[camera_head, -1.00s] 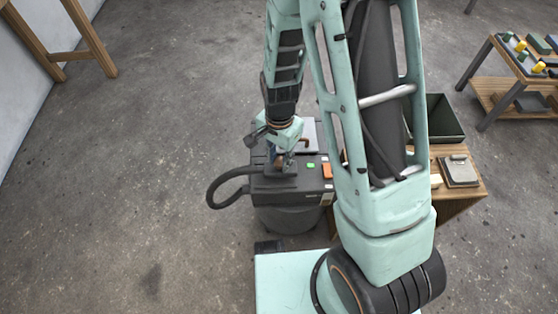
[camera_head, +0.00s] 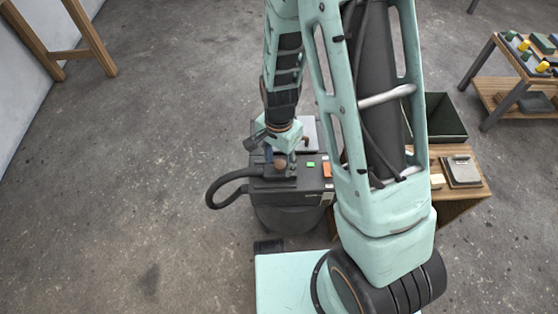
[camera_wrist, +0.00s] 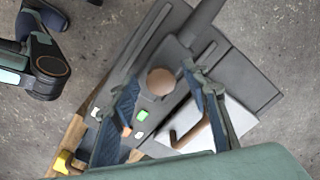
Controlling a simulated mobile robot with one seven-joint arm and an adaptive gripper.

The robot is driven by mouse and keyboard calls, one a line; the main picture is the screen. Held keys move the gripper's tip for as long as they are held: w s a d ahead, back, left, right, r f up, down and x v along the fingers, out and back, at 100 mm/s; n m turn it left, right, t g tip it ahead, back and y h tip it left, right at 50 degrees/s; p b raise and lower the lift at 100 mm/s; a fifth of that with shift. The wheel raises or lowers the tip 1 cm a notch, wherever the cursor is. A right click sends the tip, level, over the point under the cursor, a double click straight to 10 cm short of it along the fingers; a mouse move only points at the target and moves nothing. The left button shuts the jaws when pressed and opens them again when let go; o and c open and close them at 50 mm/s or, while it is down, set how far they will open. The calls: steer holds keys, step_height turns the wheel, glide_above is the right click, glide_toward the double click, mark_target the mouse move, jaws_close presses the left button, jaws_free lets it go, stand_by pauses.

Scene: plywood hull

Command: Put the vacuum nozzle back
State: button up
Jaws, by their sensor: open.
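The vacuum (camera_head: 262,200) is a dark box on a rounded drum, with green and orange buttons on its lid. The nozzle (camera_head: 284,173), a dark block with a round brown knob (camera_head: 280,163), sits on the lid's left part, the hose (camera_head: 213,187) looping from its left side. In the wrist view the knob (camera_wrist: 160,81) shows between the blue-padded fingers of my gripper (camera_wrist: 159,75), which is open with a gap on both sides. My gripper (camera_head: 281,154) is just above the knob in the head view. How fully the nozzle is seated cannot be told.
A brown hooked handle (camera_wrist: 188,134) rises from a pale panel (camera_wrist: 225,122) on the lid, close to one finger. A wooden table (camera_head: 468,196) with a dark green bin (camera_head: 442,118) stands right of the vacuum.

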mark_target(279, 165)
step_height(279, 165, up, 12)
steer(key=p, duration=0.4)
steer(key=shift+r, duration=0.15)
